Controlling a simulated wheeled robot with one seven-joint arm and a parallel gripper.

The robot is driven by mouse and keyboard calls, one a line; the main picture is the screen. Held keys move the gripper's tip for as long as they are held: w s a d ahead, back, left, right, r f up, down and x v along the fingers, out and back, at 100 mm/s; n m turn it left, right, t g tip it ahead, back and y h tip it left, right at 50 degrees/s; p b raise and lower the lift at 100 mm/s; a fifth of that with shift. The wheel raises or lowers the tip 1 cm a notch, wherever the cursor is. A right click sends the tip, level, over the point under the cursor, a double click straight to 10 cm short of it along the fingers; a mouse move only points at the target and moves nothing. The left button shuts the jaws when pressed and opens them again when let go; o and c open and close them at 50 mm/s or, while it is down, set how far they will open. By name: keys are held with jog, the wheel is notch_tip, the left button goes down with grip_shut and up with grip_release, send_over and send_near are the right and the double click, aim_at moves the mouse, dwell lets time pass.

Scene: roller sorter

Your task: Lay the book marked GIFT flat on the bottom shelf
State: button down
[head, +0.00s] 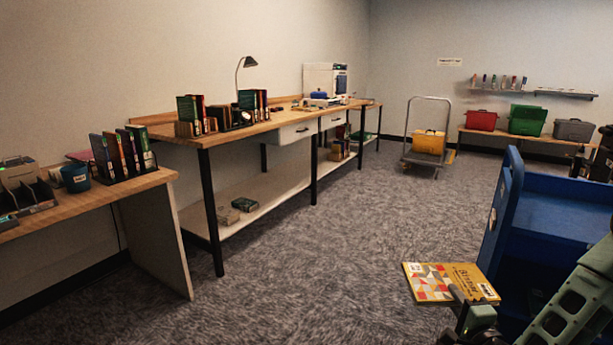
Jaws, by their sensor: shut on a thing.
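A thin yellow book (437,279) with a red, white and grey triangle pattern is at the lower right. It is held roughly flat above the carpet, beside the blue cart. A small white label shows on its right end, too small for me to read as GIFT. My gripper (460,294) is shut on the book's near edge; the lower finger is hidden. A blue cart (550,215) stands at the right, its lower part mostly hidden by my arm.
Upright books (125,150) stand in a rack on the left table (150,182). More books (195,113) stand on the workbench top. A hand trolley (428,135) carries a yellow crate. Coloured bins (527,120) sit on the back bench. Open carpet lies between workbench and cart.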

jog(key=s+a+r+h+p, duration=0.1)
jog(key=s+a+r+p, duration=0.1)
jog(key=s+r+p, duration=0.6)
jog(key=s+p, duration=0.3)
jog(key=p, duration=0.3)
jog(key=shift+m, duration=0.3)
